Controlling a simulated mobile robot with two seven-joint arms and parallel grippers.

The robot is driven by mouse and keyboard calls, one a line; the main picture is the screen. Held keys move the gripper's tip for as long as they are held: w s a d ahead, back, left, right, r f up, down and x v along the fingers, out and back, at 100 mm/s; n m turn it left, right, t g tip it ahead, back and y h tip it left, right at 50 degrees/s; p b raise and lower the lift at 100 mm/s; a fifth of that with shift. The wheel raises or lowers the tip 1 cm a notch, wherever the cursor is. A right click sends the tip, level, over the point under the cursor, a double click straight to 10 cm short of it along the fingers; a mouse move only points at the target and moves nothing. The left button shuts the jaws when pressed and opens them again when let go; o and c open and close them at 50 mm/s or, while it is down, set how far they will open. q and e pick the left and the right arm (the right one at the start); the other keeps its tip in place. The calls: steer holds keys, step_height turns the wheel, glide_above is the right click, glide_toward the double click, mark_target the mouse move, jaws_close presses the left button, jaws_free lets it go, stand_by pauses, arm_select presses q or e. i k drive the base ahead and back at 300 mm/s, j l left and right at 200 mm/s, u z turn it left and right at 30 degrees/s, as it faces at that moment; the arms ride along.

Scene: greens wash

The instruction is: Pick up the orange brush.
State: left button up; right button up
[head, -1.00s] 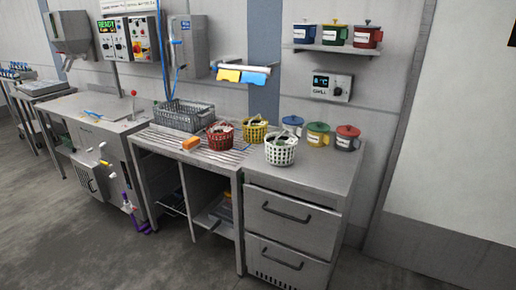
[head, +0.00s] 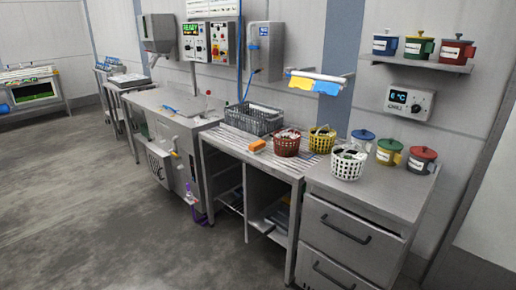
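The orange brush (head: 256,146) lies on the ribbed steel counter (head: 238,139), near its front edge. It is left of the red basket (head: 286,143) and in front of the grey wire crate (head: 254,119). It looks like a small orange block at this distance; finer detail is too small to tell. Neither of my grippers shows in the head view.
A yellow basket (head: 322,139) and a white basket (head: 348,163) stand right of the red one. A steel sink unit (head: 164,115) is at left. The floor (head: 100,210) in front is clear.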

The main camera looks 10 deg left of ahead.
mark_target(256, 147)
steer(key=i+j+z, duration=0.2)
steer(key=z, duration=0.55)
steer(key=i+j+z, duration=0.15)
steer(key=j, duration=0.15)
steer(key=i+j+z, duration=0.2)
steer(key=j, duration=0.15)
steer(key=j+z, duration=0.15)
steer(key=j, duration=0.15)
steer(key=i+j, duration=0.1)
steer(key=j, duration=0.25)
steer(key=i+j+z, duration=0.1)
steer(key=j, duration=0.6)
steer(key=i+z, duration=0.05)
